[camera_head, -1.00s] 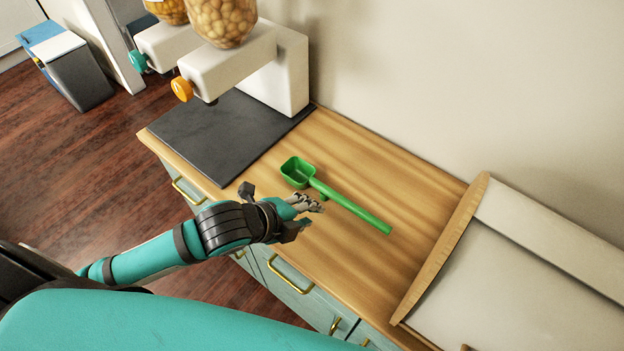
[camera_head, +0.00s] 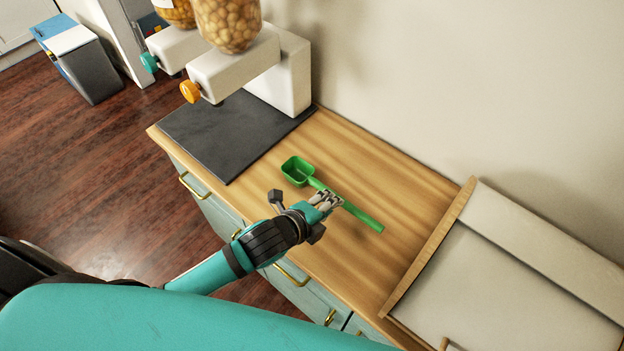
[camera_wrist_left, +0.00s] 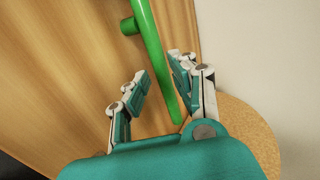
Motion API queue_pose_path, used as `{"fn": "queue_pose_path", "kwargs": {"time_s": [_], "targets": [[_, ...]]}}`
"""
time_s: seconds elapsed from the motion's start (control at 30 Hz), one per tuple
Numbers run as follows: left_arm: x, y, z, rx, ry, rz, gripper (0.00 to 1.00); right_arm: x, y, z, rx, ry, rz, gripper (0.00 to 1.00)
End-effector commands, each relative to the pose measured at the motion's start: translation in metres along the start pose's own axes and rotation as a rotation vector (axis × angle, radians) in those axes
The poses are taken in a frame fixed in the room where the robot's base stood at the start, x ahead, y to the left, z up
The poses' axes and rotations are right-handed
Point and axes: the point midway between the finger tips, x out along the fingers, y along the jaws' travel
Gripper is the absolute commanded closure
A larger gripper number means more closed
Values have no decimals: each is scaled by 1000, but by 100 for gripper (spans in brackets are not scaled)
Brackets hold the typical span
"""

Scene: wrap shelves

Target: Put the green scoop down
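The green scoop (camera_head: 298,170) lies on the wooden counter (camera_head: 400,190) in the head view. Its square cup is toward the dark mat and its long handle runs toward the lower right. My left gripper (camera_head: 326,200) is over the middle of the handle and hides part of it. In the left wrist view the scoop's handle (camera_wrist_left: 150,45) runs down between the spread fingers of my left gripper (camera_wrist_left: 158,82), nearer the right finger. The fingers look open, with a gap beside the handle. Whether they touch the handle is unclear. My right gripper is not in view.
White dispensers with jars (camera_head: 228,22) stand over a dark mat (camera_head: 232,130) at the counter's far end. A wood-edged bin (camera_head: 510,270) stands at the right. Drawers with brass handles (camera_head: 292,275) are below the front edge. Bare counter surrounds the scoop.

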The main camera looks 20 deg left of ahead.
Motion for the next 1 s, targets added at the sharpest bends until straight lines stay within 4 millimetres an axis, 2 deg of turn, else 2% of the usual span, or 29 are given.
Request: {"fn": "queue_pose_path", "kwargs": {"time_s": [0.27, 0.53, 0.83, 0.87, 1.0], "targets": [[20, -1, 3, -1, 0, 0, 74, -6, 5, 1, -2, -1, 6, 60], [55, 1, 8, -1, 0, 0, 74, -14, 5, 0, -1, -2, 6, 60], [61, 2, 8, 0, 1, 0, 74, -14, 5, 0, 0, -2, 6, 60], [61, 2, 8, 0, 1, 0, 76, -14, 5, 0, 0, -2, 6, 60], [61, 2, 8, 0, 1, 0, 94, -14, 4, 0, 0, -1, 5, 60]]}}
